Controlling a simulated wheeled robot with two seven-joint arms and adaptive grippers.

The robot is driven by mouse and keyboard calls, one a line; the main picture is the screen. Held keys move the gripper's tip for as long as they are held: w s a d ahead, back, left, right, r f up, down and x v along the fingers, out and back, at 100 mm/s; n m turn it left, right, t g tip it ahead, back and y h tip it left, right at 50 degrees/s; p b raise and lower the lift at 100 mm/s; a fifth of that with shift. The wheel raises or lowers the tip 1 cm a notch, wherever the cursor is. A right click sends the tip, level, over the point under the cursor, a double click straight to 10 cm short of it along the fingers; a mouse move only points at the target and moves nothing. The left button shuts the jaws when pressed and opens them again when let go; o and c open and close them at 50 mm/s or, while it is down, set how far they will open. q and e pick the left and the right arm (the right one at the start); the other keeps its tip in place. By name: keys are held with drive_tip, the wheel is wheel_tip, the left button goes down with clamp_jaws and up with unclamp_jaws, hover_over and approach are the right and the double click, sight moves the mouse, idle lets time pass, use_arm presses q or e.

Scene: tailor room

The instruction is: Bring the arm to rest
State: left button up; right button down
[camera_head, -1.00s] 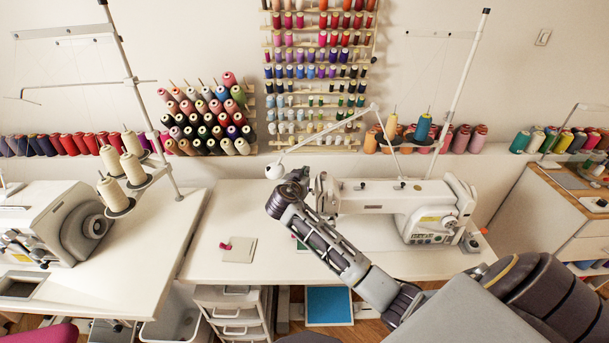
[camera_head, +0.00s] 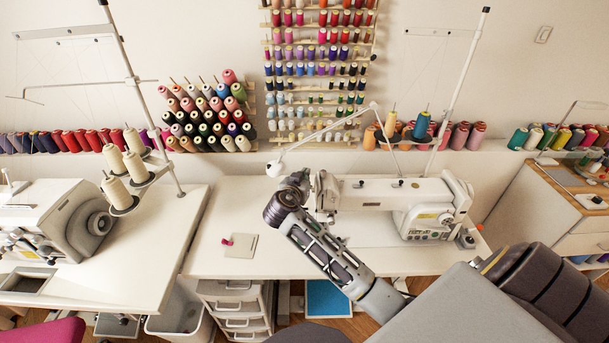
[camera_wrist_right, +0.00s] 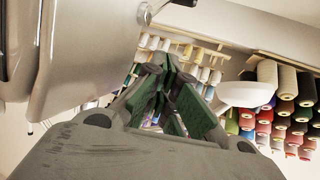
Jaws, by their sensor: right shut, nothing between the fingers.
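My right arm (camera_head: 340,264) comes in from the lower right and reaches up and left over the middle white table. Its gripper (camera_head: 298,180) is at the far end, beside the left end of the white sewing machine (camera_head: 395,197), mostly hidden behind the wrist. Whether it touches the machine cannot be told. In the right wrist view the green-padded fingers (camera_wrist_right: 170,68) meet at the tips with nothing between them. A large pale metal body fills the left of that view, close to the gripper. My left gripper is not in view.
A white lamp head (camera_head: 275,168) is close to the gripper; it also shows in the wrist view (camera_wrist_right: 245,93). A small card with a red item (camera_head: 241,246) lies on the table. Another machine (camera_head: 60,222) stands left. Thread spools (camera_head: 205,118) line the wall.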

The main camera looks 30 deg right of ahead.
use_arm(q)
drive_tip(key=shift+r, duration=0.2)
use_arm(e)
drive_tip(key=shift+s+a+r, duration=0.2)
drive_tip(key=shift+s+a, duration=0.05)
drive_tip(key=shift+s, duration=0.15)
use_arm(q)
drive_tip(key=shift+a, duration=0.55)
